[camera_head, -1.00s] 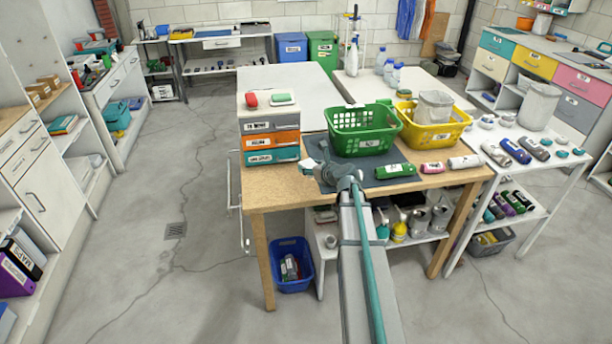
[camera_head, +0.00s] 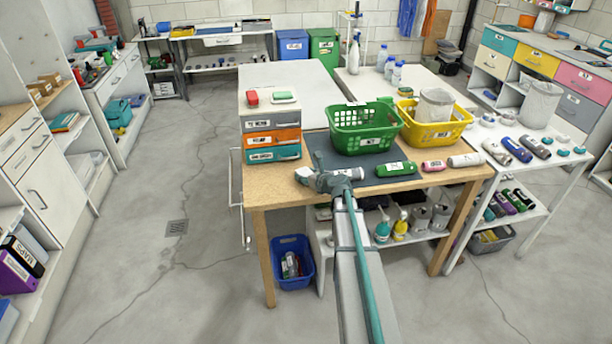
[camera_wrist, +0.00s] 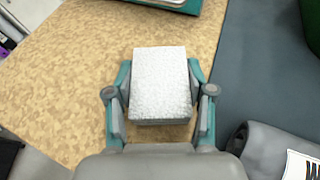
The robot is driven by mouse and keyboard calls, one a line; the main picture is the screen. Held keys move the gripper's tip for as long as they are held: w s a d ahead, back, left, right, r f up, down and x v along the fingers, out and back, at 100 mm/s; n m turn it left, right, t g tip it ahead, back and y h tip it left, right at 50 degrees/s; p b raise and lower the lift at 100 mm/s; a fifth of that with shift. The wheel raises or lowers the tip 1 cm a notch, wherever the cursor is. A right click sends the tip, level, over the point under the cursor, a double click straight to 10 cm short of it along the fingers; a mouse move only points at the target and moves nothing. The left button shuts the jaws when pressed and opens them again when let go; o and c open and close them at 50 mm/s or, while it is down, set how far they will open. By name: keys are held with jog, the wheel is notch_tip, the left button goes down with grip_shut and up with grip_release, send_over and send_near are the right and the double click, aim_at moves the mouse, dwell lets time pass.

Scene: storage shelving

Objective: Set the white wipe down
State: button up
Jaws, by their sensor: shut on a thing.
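The white wipe (camera_wrist: 160,80) is a speckled, pale block between the two fingers of my gripper (camera_head: 308,178), which is shut on it. In the wrist view it is over the bare tan wood of the workbench (camera_head: 275,198), left of the dark mat (camera_wrist: 252,60). In the head view the wipe is a small pale patch (camera_head: 303,174) at my fingertips, in front of the drawer stack. I cannot tell whether its underside touches the wood.
A grey roll (camera_head: 350,172) lies on the mat close right of my gripper, with a green roll (camera_head: 396,169) beyond. The drawer stack (camera_head: 271,139) stands behind my gripper. A green basket (camera_head: 365,127) and a yellow basket (camera_head: 437,127) stand behind the rolls. Bare wood lies left.

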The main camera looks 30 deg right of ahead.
jog(key=o, duration=0.8)
jog(key=shift+f, duration=0.1)
jog(key=shift+c, duration=0.2)
jog(key=b+v, duration=0.1)
jog(key=v, duration=1)
jog(key=shift+s+b, duration=0.1)
jog(key=shift+b, duration=0.2)
jog(key=o, duration=0.4)
jog(key=shift+s+r, duration=0.35)
jog(key=shift+r, duration=0.05)
